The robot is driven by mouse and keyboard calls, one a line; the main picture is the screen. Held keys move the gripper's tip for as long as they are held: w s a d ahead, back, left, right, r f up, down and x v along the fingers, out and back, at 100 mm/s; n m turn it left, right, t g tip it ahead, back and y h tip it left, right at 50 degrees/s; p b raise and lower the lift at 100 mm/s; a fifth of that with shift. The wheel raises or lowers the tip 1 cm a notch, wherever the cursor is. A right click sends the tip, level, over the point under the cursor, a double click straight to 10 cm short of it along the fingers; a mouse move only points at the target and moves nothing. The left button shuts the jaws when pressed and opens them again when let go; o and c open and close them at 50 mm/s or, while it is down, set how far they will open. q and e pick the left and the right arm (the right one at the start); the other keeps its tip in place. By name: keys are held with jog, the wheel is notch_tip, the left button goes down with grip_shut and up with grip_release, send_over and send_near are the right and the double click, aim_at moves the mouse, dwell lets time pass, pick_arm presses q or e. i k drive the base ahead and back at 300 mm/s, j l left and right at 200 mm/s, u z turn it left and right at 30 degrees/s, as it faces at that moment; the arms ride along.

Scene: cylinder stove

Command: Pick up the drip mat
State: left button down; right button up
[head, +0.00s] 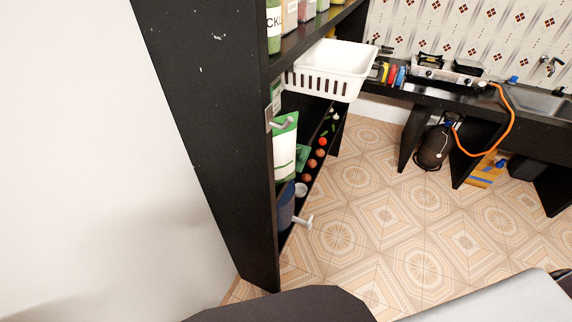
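I cannot make out a drip mat in the head view. Neither of my grippers shows in this view. The black counter (405,93) along the back wall carries the two-burner stove and the sink, and no mat can be told apart on it.
A black shelf unit (205,110) stands at left centre, with a white basket (345,62) jutting out from it. Bottles and produce fill its shelves. Under the counter are a dark gas cylinder (432,148) and an orange hose (513,118). The tiled floor (385,225) between is clear.

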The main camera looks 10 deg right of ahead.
aim_at(303, 151)
jog(key=k+l+u, duration=0.15)
jog(key=k+u, duration=0.85)
jog(key=k+j, duration=0.05)
jog(key=k, duration=0.05)
